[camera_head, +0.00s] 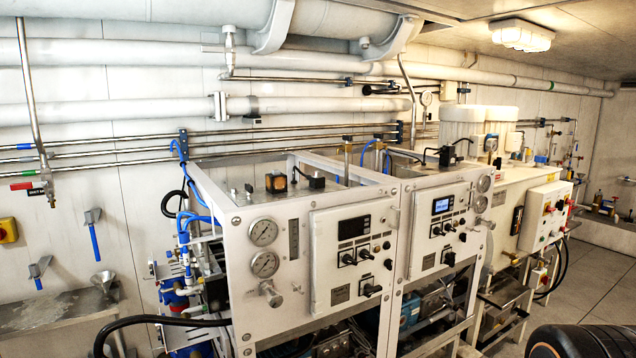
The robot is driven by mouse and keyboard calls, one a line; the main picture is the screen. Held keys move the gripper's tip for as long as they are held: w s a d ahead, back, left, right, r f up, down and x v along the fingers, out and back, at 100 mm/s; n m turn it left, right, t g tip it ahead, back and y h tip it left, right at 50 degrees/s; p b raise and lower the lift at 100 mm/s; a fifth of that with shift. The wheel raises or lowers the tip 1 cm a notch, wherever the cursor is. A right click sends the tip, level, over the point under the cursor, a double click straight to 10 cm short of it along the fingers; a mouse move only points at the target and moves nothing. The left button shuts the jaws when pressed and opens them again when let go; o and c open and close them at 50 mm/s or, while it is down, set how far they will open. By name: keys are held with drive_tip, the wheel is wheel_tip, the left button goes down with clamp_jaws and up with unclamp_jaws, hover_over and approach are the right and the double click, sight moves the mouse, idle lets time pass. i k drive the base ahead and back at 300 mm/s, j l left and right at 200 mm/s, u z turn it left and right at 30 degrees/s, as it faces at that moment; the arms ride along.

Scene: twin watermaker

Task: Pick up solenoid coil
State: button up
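A small black block with an orange-brass face (276,182) sits on top of the left white watermaker cabinet (240,255), inside its raised frame. It looks like the solenoid coil, but it is too small to be sure. A second small black part (317,182) with a black cable stands just to its right. My gripper is not in view, so its distance from these parts does not show.
Frame bars edge the cabinet top, with brass-stemmed fittings (347,157) at its back right. A second cabinet (440,215) adjoins on the right. Pipes (120,110) run along the wall behind. A steel bench (60,310) stands left. Open floor (605,270) shows at right.

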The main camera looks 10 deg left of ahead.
sight(276, 182)
drive_tip(key=u, duration=0.85)
drive_tip(key=i+j+z, duration=0.3)
drive_tip(key=i, duration=0.2)
drive_tip(key=i+j+z, duration=0.35)
drive_tip(key=j+z, duration=0.25)
drive_tip(key=i+l, duration=0.1)
drive_tip(key=i+u, duration=0.2)
drive_tip(key=k, duration=0.1)
